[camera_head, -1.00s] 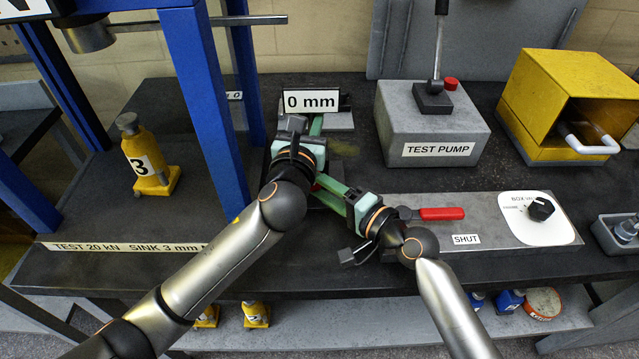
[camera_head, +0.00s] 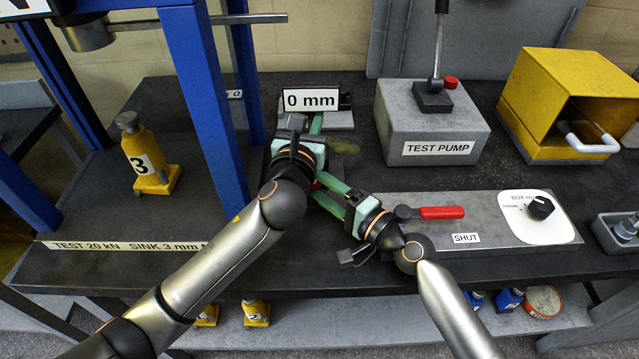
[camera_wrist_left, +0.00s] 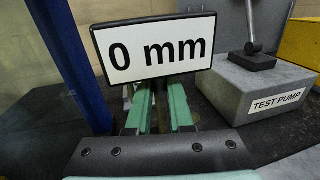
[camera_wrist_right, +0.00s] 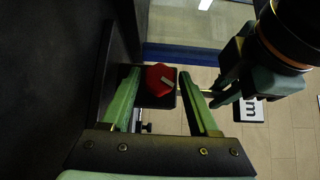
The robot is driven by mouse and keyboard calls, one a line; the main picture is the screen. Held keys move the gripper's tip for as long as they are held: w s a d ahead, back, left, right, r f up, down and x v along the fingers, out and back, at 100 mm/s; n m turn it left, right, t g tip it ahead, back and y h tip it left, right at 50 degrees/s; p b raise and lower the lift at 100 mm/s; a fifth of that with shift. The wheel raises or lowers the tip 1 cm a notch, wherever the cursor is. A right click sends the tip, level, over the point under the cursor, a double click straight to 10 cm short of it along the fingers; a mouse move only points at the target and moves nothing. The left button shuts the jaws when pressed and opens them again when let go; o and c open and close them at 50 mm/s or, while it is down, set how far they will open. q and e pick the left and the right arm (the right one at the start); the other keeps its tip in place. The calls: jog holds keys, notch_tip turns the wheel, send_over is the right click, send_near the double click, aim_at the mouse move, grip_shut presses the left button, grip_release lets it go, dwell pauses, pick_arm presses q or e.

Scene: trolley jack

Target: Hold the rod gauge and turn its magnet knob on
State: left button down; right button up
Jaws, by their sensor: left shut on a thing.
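The rod gauge's white 0 mm sign (camera_head: 311,101) stands at the middle back of the bench and fills the upper part of the left wrist view (camera_wrist_left: 155,47). My left gripper (camera_wrist_left: 157,100) is shut on the gauge just below the sign; the sign hides the exact grip. The red magnet knob (camera_wrist_right: 160,80) sits on a dark block in the right wrist view. My right gripper (camera_wrist_right: 161,75) is open, with its fingers on either side of the knob and visible gaps. In the head view the knob is mostly hidden by my grippers.
A blue frame post (camera_head: 212,110) stands close left of my left arm. The grey test pump (camera_head: 432,125) is at the back right. A grey panel with a red-handled valve (camera_head: 440,212) lies right of my right gripper. A yellow jack (camera_head: 147,160) stands at the left.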

jog(key=shift+o, duration=1.1)
jog(key=shift+d, duration=0.1)
jog(key=shift+r, duration=0.1)
jog(key=shift+n, duration=0.3)
jog(key=n+g+h, duration=0.2)
jog(key=h, duration=0.1)
jog(key=shift+w+r+n+h, duration=0.1)
jog(key=shift+r+n+h, duration=0.2)
jog(key=shift+n, duration=0.1)
jog(key=v, duration=1.2)
jog(key=w+d+r+m+t+h, duration=0.1)
jog(key=w+d+r+m+t, duration=0.1)
jog(key=d, duration=0.5)
jog(key=w+d+r+m+t+h, duration=0.2)
jog(key=w+d+r+m, duration=0.2)
jog(key=d, duration=0.3)
jog(key=w+d+r+m+t+h, duration=0.1)
jog(key=w+d+r+m+t, duration=0.1)
jog(key=d, duration=0.6)
jog(key=shift+w+r+m+h, duration=0.3)
jog(key=shift+w+r+m, duration=0.25)
jog(key=shift+w+m, duration=0.65)
